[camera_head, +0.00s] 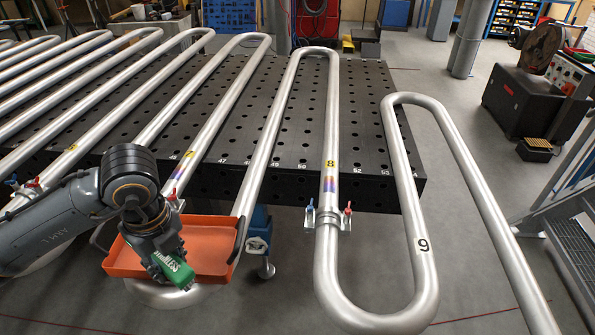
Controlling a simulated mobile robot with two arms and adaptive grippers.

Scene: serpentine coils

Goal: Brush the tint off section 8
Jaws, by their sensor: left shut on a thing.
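My left gripper (160,250) reaches in from the left and points down over the orange tray. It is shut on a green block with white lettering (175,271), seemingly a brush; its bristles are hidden. The block overlaps the tray's front edge in the picture; I cannot tell whether it touches the tray. The steel pipe of section 8 (332,110) carries a yellow label "8" to the right of the gripper. A blue, purple and straw-coloured tint band (329,185) shows just below the label. My right gripper is not in view.
The orange tray (212,235) sits at the pipe bend left of section 8. Small clamps with red and blue handles (347,212) flank section 8 below the tint. The pipe marked 9 (423,246) stands to the right. A black perforated table (265,110) lies beneath the coils.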

